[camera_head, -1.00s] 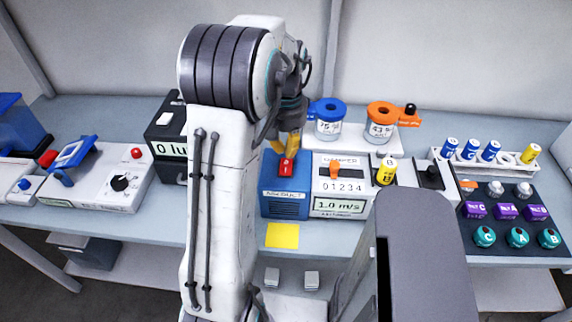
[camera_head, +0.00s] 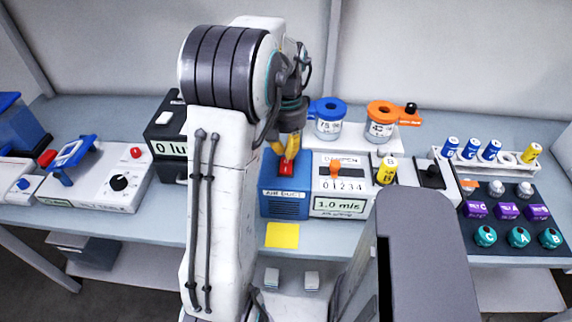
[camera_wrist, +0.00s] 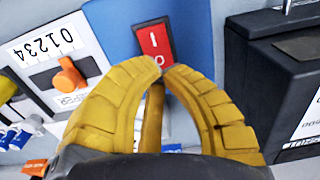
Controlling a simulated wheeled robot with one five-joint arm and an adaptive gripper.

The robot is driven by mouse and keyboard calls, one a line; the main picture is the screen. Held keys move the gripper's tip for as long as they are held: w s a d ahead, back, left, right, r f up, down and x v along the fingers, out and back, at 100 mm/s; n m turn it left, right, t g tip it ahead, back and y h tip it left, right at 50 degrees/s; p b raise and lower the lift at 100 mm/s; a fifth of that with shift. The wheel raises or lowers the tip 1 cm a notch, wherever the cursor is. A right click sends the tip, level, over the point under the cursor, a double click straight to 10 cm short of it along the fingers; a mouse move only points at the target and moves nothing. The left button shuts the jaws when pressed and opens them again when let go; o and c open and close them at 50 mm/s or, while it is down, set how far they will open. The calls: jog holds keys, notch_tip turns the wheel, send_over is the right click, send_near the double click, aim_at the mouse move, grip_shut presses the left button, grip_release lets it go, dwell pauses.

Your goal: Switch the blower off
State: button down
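The blower is a blue box (camera_head: 285,205) with a red rocker switch (camera_head: 287,168) on its top. In the wrist view the red switch (camera_wrist: 153,42) shows a white "1" mark and an "O" mark, the "O" end closest to my fingers. In the head view my gripper (camera_head: 289,156) is just above and behind the switch. The attached display (camera_head: 338,204) reads 1.0 m/s.
A white damper panel with an orange slider (camera_head: 335,170) adjoins the blower on the right. A black meter box (camera_head: 167,140) stands left, partly behind my arm. A yellow note (camera_head: 282,235) is in front.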

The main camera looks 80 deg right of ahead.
aim_at(287, 160)
jog(key=shift+f+b, duration=1.1)
jog(key=shift+f, duration=0.4)
dwell(0.7)
jog(key=shift+r, duration=0.15)
jog(key=shift+r+p, duration=3)
jog(key=shift+r, duration=0.45)
